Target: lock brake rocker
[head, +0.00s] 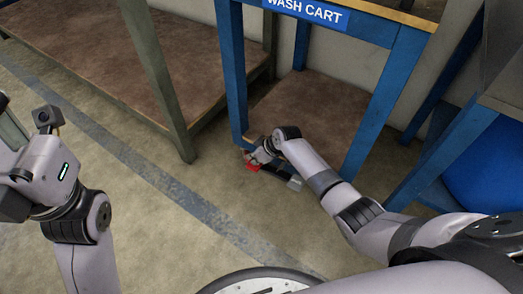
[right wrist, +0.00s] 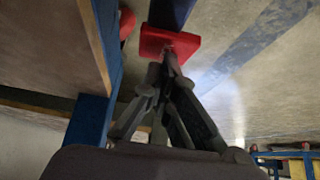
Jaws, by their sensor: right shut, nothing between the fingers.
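The red brake rocker (head: 253,167) sits low at the near left foot of the blue wash cart (head: 232,75). In the right wrist view the red rocker (right wrist: 170,42) is a flat plate straight ahead of the fingers. My right gripper (head: 262,157) is down beside the cart's leg. Its fingers (right wrist: 168,62) are shut and empty, with the tips at the rocker's near edge, seemingly touching it. The head view shows little of the contact, so I cannot tell how the rocker is tilted. My left arm is raised at the left edge, its fingers out of frame.
A brown-topped bench with a green-grey leg (head: 160,80) stands left of the cart. The cart's brown lower shelf (head: 315,115) is just behind my right gripper. A blue frame (head: 440,155) stands at the right. The floor in front is clear, with a dark stripe (head: 130,160).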

